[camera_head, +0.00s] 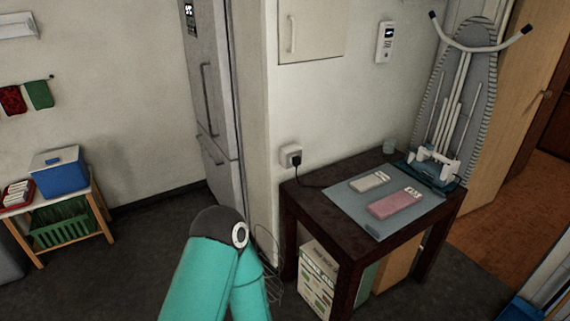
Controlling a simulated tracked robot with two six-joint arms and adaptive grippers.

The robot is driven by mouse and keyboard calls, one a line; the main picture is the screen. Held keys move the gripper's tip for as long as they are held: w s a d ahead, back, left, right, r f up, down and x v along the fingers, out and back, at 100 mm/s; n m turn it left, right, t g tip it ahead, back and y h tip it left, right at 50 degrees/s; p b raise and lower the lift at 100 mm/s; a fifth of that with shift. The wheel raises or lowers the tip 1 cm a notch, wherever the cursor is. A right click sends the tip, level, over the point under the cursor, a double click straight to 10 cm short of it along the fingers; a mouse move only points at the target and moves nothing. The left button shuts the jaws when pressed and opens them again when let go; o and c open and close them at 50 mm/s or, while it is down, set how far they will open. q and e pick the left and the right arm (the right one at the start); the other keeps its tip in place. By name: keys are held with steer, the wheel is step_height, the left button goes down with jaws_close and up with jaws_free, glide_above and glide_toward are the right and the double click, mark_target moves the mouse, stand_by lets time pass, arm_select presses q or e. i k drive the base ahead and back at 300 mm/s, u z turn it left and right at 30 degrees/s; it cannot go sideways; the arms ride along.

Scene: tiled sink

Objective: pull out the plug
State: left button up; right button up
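A black plug (297,161) sits in a white wall socket (289,153) just above the back left corner of a dark table (345,204). A thin black cord (310,184) runs from the plug down onto the tabletop, then is lost from sight near the mat. A teal arm link of mine with a dark joint rises from the bottom edge, left of the table. Neither of my grippers is in view.
On the table are a blue-grey mat (375,226), a pale box (369,181), a pink box (395,203) and a white device (435,162). An ironing board (462,90) leans behind. A box (316,281) stands below. A fridge (215,100) is left of the socket wall.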

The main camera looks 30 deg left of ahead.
mark_target(297, 159)
steer(key=u, duration=0.1)
steer(key=i, duration=1)
steer(key=z, duration=0.1)
